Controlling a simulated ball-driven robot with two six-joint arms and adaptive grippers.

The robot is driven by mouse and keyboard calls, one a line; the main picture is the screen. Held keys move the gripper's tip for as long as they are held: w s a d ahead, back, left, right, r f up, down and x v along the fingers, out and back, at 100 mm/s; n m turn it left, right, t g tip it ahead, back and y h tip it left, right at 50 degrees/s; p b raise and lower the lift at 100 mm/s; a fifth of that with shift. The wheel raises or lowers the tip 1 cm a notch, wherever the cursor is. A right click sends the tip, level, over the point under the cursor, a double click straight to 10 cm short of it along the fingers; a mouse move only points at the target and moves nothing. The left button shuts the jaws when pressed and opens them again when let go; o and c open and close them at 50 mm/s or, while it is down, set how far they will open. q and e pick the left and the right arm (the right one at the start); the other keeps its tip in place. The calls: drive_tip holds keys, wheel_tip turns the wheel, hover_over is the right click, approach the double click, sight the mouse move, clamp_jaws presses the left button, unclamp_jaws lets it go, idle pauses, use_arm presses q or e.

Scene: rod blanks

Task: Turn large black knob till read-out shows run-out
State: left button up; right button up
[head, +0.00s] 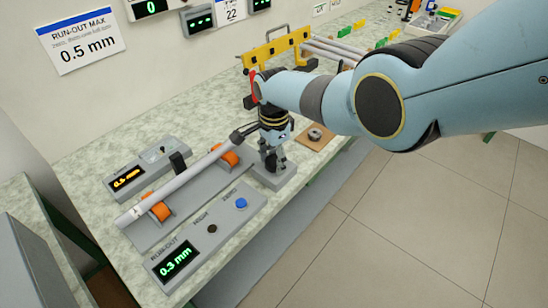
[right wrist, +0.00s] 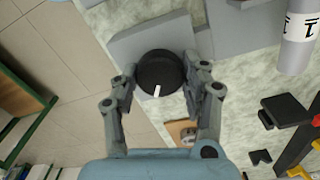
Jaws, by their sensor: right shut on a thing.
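The large black knob (right wrist: 160,68) with a white pointer mark sits on a grey block (head: 277,178) near the bench's front edge. My right gripper (head: 272,158) reaches down over it and is shut on it, one finger on each side in the right wrist view. The gripper mostly hides the knob in the head view. The run-out read-out (head: 175,262) on the grey front panel shows 0.3 mm in green. A grey rod (head: 185,180) lies on orange rollers (head: 161,211) behind that panel. My left gripper is not in view.
The front panel has a small dark button (head: 212,229) and a blue zero button (head: 241,203). A smaller box with an orange read-out (head: 127,178) stands behind the rod. A wall sign (head: 80,40) reads run-out max 0.5 mm. A yellow rack (head: 275,47) stands further back.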

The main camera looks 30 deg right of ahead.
sight(274, 160)
drive_tip(key=shift+m, duration=1.1)
drive_tip(key=o, duration=1.1)
drive_tip(key=shift+o, duration=0.2)
drive_tip(key=shift+r, duration=0.1)
wheel_tip(274, 160, up, 12)
